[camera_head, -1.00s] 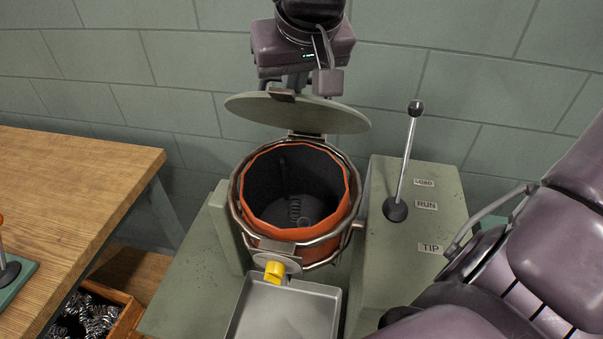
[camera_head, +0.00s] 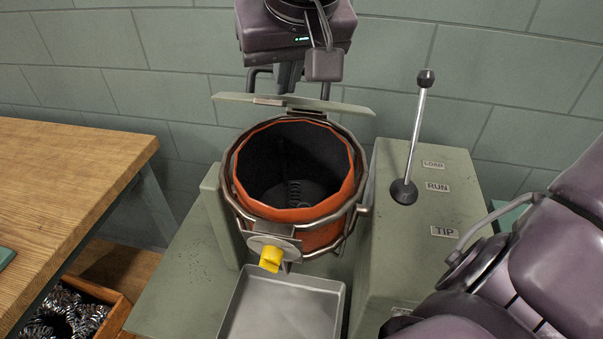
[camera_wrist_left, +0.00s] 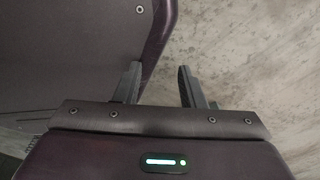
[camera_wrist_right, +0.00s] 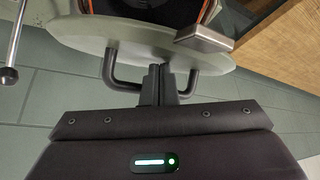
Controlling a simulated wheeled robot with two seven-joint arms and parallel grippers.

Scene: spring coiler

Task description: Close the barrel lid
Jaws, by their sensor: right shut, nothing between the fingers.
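The barrel (camera_head: 245,165) is orange inside a metal ring frame, with its mouth uncovered and a spring visible inside. Its grey-green lid (camera_head: 335,104) is raised at the back of the mouth, seen almost edge-on in the head view. In the right wrist view the lid (camera_wrist_right: 85,35) shows a dark bar handle (camera_wrist_right: 112,75) and a metal clasp (camera_wrist_right: 205,40) at its rim. My right gripper (camera_head: 290,80) is shut and empty behind the lid, its fingertips near the handle; contact is unclear. My left gripper (camera_wrist_left: 158,85) is open and empty in its wrist view, outside the head view.
A lever (camera_head: 414,135) stands on the green housing marked LOAD, RUN and TIP, right of the barrel. A yellow knob (camera_head: 271,259) and a grey tray (camera_head: 280,305) are in front. A wooden table (camera_head: 70,180) and a box of springs (camera_head: 105,320) are left.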

